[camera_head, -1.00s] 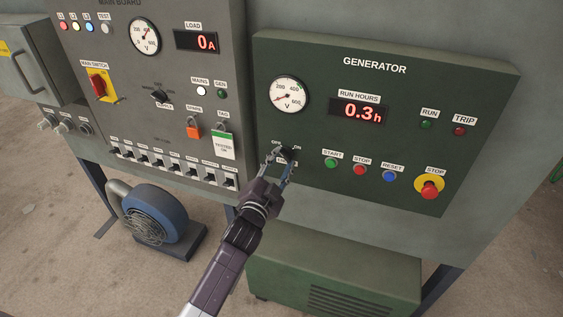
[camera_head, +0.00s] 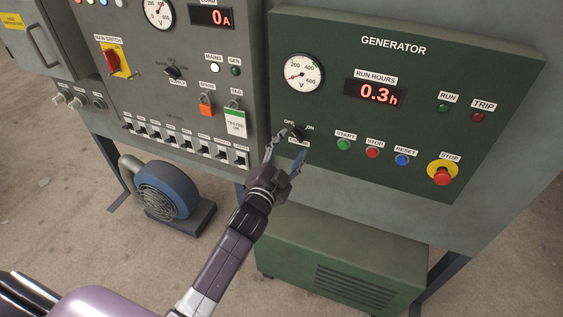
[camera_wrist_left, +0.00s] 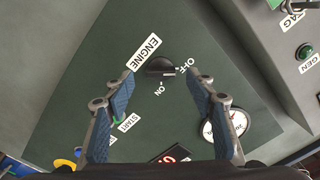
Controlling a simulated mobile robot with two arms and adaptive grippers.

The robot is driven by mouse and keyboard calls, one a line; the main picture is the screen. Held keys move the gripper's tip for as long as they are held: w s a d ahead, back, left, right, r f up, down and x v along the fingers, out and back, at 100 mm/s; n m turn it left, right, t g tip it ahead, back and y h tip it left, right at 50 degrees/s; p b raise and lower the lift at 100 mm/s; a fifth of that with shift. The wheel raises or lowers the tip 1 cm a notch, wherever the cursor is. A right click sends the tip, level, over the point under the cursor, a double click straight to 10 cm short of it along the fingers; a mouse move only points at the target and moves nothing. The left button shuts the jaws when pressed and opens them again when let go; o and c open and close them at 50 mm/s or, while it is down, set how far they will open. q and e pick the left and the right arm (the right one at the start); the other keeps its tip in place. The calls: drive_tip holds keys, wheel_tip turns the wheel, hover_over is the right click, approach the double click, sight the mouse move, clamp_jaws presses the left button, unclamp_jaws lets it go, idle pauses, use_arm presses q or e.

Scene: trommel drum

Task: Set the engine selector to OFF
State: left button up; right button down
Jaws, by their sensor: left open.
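The engine selector (camera_head: 298,132) is a black knob on the green generator panel, with OFF at its upper left and ON at its upper right. In the left wrist view the knob (camera_wrist_left: 160,67) shows whole, and its bar lies in line with the OFF mark, not the ON mark. My left gripper (camera_head: 283,156) is open, just below and in front of the knob. In the left wrist view its fingers (camera_wrist_left: 160,88) are spread on both sides, with nothing between them, apart from the knob. My right gripper is not in view.
Start (camera_head: 344,144), stop (camera_head: 372,152) and reset (camera_head: 402,160) buttons sit right of the knob, with a red emergency stop (camera_head: 442,176) beyond. The grey main board (camera_head: 185,100) with switches stands left. A green box (camera_head: 340,262) and a blue blower (camera_head: 165,190) are below.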

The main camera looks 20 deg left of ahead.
use_arm(q)
drive_tip(key=s, duration=0.9)
drive_tip(key=shift+s+a, duration=0.2)
drive_tip(key=shift+s, duration=0.2)
drive_tip(key=s+f+n+g, duration=0.1)
drive_tip(key=s+f+g, duration=0.25)
drive_tip(key=f, duration=0.95)
drive_tip(key=s+f+n+g, duration=0.15)
drive_tip(key=s+f, duration=0.35)
drive_tip(key=f, duration=0.7)
drive_tip(key=s+f+n+g, duration=0.1)
drive_tip(key=s+f+g, duration=0.35)
drive_tip(key=f, duration=0.85)
drive_tip(key=s+a+f+n+g, duration=0.1)
drive_tip(key=s+f+g, duration=0.1)
drive_tip(key=s+f, duration=0.4)
drive_tip(key=s+a+f+n+g, duration=0.1)
drive_tip(key=s+f+g, duration=0.2)
drive_tip(key=s+f, duration=0.4)
drive_tip(key=s+a+f+n+g, duration=0.1)
drive_tip(key=s+f, duration=0.6)
drive_tip(key=s, duration=1.4)
drive_tip(key=shift+g+y, duration=0.3)
drive_tip(key=shift+g, duration=0.45)
